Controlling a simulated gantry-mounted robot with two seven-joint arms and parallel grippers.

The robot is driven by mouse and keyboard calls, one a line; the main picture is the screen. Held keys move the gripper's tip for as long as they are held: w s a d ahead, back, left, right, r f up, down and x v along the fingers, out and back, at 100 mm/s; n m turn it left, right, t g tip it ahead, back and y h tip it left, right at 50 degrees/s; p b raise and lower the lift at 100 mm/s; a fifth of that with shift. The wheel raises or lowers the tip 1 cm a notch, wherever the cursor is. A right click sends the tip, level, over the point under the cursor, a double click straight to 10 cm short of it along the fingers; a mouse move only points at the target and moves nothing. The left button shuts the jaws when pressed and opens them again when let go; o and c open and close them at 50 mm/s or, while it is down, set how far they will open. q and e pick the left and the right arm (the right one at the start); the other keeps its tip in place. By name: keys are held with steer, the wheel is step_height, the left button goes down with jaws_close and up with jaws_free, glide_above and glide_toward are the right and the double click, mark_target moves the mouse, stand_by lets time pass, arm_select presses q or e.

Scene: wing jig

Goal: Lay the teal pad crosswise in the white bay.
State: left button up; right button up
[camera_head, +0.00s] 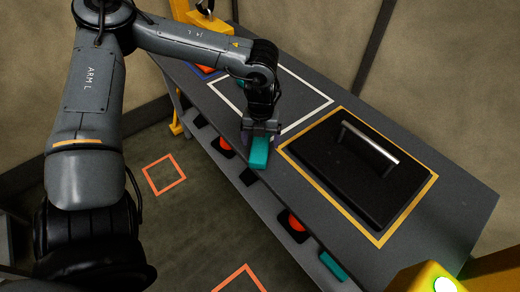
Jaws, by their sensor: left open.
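The teal pad (259,153) is at the front edge of the grey bench, directly below my left gripper (262,132). The gripper points down with its jaws open at the pad's far end. I cannot tell whether the pad rests on the bench or touches the fingers. The white bay (300,97) is a white outline on the bench top, behind and around the gripper. My left forearm and wrist hide part of it. My right gripper is out of view.
A black case (360,180) with a silver handle (370,142) sits inside a yellow outline to the right. A shelf below the bench front holds red-orange pieces (296,222) and another teal piece (333,265). A yellow box (425,280) with a green light stands at bottom right.

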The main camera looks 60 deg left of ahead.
mark_target(260, 144)
arm_select(q)
step_height(260, 144, down, 3)
steer(key=shift+s+a+r+b, duration=0.1)
steer(key=shift+s+a+b, duration=0.05)
steer(key=shift+b, duration=0.35)
steer(key=shift+f, duration=0.4)
steer(key=shift+r, duration=0.1)
steer(key=c, duration=1.1)
steer(key=shift+c, duration=0.2)
